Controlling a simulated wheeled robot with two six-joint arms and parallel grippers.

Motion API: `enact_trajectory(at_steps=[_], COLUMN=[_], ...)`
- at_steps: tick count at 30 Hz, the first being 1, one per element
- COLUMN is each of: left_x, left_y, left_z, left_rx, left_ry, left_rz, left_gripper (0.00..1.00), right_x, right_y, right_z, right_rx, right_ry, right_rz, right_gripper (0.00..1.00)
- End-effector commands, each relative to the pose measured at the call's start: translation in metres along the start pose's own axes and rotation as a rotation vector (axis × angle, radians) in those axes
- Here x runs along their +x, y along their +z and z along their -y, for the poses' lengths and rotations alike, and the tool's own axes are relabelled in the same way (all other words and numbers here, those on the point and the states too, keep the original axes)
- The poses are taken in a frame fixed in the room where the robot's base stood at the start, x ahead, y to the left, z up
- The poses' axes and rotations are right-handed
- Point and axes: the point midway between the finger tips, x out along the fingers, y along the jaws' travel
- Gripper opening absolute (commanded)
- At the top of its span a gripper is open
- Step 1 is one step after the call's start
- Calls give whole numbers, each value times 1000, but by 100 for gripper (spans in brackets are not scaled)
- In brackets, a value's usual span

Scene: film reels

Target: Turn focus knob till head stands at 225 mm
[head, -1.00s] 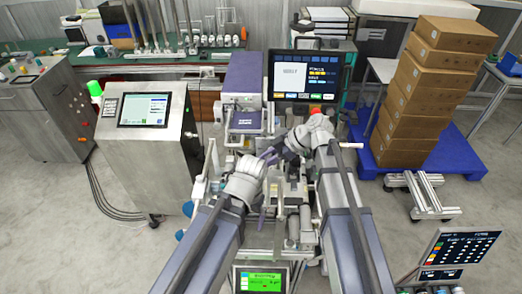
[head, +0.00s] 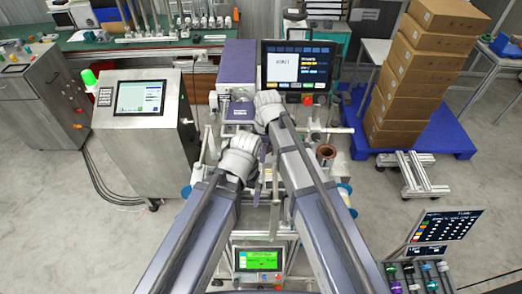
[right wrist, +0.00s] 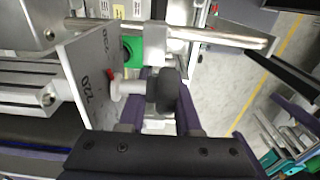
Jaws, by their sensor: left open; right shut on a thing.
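The black focus knob (right wrist: 162,95) is between the dark purple fingers of my right gripper (right wrist: 164,84), which are shut on it. Its pale shaft runs left to a pale scale plate (right wrist: 82,68). The plate reads sideways 220 low down, with another number, hard to read, above. A small red mark (right wrist: 111,74) lies at the plate's edge between the numbers. In the head view my right gripper (head: 259,132) is at the machine, the knob hidden by the arm. My left gripper (head: 260,158) is open just below it, its fingertips partly hidden.
A monitor (head: 298,70) stands behind the machine; its text is too small to read. A steel console (head: 145,135) is at left, stacked cartons (head: 415,75) on a blue pallet (head: 445,140) at right. A small green display (head: 259,260) is in front.

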Motion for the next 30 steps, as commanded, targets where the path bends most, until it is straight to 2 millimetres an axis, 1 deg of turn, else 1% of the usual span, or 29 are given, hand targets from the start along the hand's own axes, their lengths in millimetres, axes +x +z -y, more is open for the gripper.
enact_trajectory(at_steps=[1, 8, 20, 21, 25, 26, 30], left_x=[-1, -1, -1, -2, -1, -1, -1], left_y=[0, 0, 0, 0, 0, 0, 0], left_z=[0, 0, 0, 0, 0, 0, 0], left_rx=[0, 0, 0, 0, 0, 0, 0], left_ry=[0, 0, 0, 0, 0, 0, 0], left_rz=[0, 0, 0, 0, 0, 0, 0], left_gripper=[100, 100, 100, 100, 100, 100, 100], right_x=[-1, -1, -1, -1, -1, -1, -1], right_y=[2, 4, 4, 4, 4, 4, 4], right_z=[4, 4, 4, 4, 4, 4, 3], right_rx=[0, 1, 2, 2, 2, 2, 1], right_ry=[-8, -8, -8, -8, -8, -8, -6], right_rz=[17, 56, 61, 61, 60, 60, 59], right_gripper=[0, 0, 0, 35, 49, 51, 51])
